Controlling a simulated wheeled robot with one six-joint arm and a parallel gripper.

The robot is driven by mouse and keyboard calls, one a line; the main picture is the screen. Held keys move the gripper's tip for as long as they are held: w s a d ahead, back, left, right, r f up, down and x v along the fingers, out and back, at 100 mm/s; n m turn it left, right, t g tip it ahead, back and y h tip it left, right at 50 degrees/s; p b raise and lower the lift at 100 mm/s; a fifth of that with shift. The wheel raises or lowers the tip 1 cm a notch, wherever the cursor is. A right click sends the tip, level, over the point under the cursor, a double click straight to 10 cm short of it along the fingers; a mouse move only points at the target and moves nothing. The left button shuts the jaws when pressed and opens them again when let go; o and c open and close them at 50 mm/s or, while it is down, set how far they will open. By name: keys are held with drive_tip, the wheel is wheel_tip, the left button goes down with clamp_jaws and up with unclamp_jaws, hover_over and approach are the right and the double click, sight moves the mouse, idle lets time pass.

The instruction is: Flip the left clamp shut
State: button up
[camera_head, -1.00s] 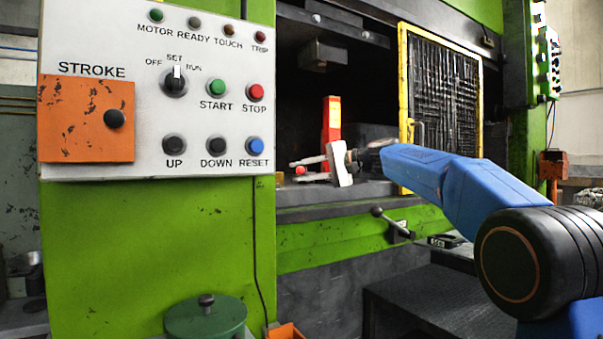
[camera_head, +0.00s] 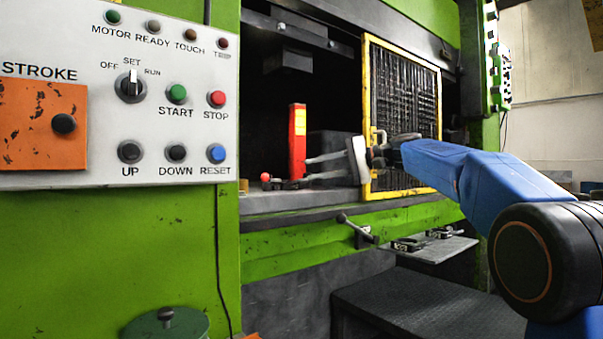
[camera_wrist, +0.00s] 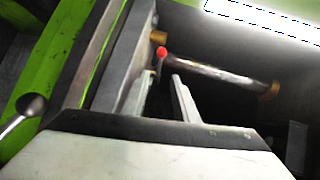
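A small clamp (camera_head: 284,183) with a red ball knob (camera_head: 265,177) sits on the press bed at the foot of an upright red block (camera_head: 298,142). The red knob also shows in the wrist view (camera_wrist: 162,52), beyond the fingers. My gripper (camera_head: 309,170) is right of the knob, its two pale fingers apart and pointing left. In the wrist view my gripper (camera_wrist: 160,76) shows a gap between its fingers with nothing in it. The clamp's base is partly behind the lower finger, so its exact pose is unclear.
A yellow-framed mesh guard (camera_head: 401,115) stands behind my wrist. A ball-ended lever (camera_head: 355,228) sticks out below the bed's front edge. A shelf (camera_head: 447,250) carries small dark parts at the lower right. The control panel (camera_head: 200,130) is at the left.

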drive_tip(key=shift+s+d+r, duration=0.1)
drive_tip(key=shift+s+d, duration=0.1)
drive_tip(key=shift+d, duration=0.45)
